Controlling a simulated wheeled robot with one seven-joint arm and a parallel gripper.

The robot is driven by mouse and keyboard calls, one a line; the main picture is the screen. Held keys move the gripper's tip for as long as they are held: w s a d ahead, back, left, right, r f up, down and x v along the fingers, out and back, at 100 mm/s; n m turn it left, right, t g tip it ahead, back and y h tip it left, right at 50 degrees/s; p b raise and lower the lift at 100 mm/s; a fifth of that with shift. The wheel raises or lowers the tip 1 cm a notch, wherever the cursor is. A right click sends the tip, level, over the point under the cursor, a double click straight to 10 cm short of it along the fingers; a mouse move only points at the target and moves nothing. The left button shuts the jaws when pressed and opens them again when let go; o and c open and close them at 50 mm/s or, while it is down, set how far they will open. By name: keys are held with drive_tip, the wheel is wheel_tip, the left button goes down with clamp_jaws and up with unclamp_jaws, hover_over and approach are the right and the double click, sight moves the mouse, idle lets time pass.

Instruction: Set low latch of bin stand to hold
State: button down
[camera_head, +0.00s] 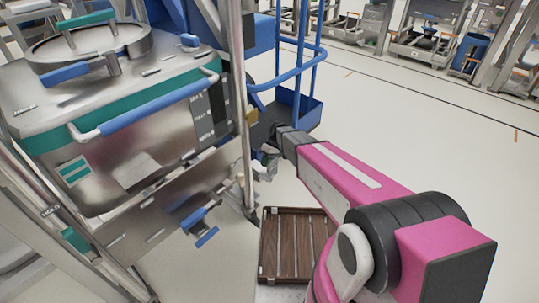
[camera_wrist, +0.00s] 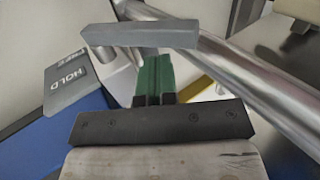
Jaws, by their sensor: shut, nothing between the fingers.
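The bin stand is a metal frame, with its post (camera_head: 240,100) beside the big steel bin (camera_head: 130,140). My gripper (camera_head: 268,165) is low beside this post. In the wrist view my gripper (camera_wrist: 153,60) shows as two green fingers side by side, shut with nothing between them. A grey bar (camera_wrist: 140,34), perhaps the latch lever, lies across just beyond the fingertips; I cannot tell whether they touch. A grey plate (camera_wrist: 75,82) marked HOLD, with another word partly legible above it, is left of the fingers. The latch's setting cannot be told.
A round metal tube (camera_wrist: 235,75) runs diagonally close right of the fingers, with a yellow part (camera_wrist: 205,88) beside it. A blue frame (camera_head: 300,95) stands behind the gripper. A brown slatted platform (camera_head: 295,245) is below my arm. Open floor (camera_head: 430,140) lies to the right.

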drive_tip(key=shift+s+a+f, duration=0.65)
drive_tip(key=shift+s+f, duration=0.2)
drive_tip(key=shift+s+a+f, duration=0.4)
drive_tip(key=shift+s+a, duration=0.15)
drive_tip(key=shift+s, duration=0.15)
drive_tip(key=shift+w+d+r, duration=0.2)
drive_tip(key=shift+w+r, duration=0.1)
drive_tip(key=shift+r, duration=0.1)
drive_tip(key=v, duration=1.3)
drive_tip(key=shift+s, duration=0.2)
drive_tip(key=shift+a, duration=0.1)
